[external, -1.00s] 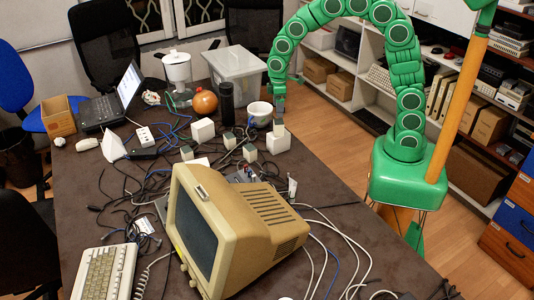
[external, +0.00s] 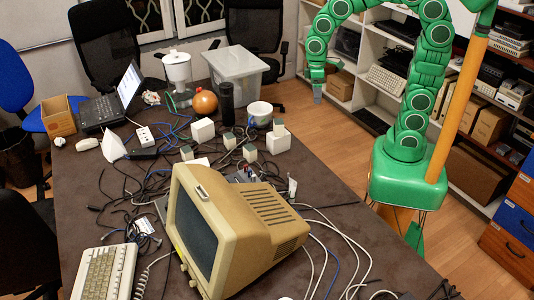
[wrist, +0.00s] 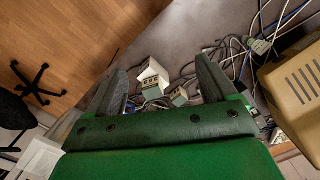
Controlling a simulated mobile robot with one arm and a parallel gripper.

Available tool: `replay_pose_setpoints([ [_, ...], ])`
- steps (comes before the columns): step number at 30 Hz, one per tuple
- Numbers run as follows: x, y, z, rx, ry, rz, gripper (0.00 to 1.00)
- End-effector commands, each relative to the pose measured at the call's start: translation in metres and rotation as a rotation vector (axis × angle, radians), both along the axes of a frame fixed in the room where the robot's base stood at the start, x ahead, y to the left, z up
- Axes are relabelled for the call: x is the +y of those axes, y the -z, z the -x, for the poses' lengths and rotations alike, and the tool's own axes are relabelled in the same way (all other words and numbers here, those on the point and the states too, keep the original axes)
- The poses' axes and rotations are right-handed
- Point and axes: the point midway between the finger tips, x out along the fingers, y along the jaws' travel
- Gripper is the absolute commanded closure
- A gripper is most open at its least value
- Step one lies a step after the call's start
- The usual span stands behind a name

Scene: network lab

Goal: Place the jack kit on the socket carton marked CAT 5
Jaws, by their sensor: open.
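A small grey-white block (external: 278,127), which looks like the jack kit, rests upright on top of a white carton (external: 278,143) near the table's right edge. Another white carton (external: 202,131) stands to its left. The markings are too small to read in the external view, so I cannot tell which carton is CAT 5. My gripper (external: 317,90) is up and to the right of the block, apart from it and beyond the table edge. In the wrist view my gripper (wrist: 163,78) is open, with white boxes (wrist: 152,72) visible beyond and between its fingers, nothing held.
Smaller pale blocks (external: 249,153) stand among tangled cables left of the carton. A white bowl (external: 260,112) and a black cylinder (external: 226,98) stand behind. A beige monitor (external: 225,230) fills the front of the table. Shelves (external: 375,75) stand behind my arm.

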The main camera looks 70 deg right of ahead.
Motion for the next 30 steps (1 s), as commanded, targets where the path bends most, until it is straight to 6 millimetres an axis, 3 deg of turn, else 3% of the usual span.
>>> replay_pose_setpoints([
  [9, 0.004, -0.02, 0.083, 0.031, 0.088, 0.008, 0.15],
  [18, 0.005, -0.026, 0.16, 0.064, 0.172, 0.021, 0.15],
  [24, 0.006, -0.026, 0.194, 0.076, 0.212, 0.028, 0.15],
  [30, 0.006, -0.025, 0.204, 0.08, 0.224, 0.029, 0.15],
])
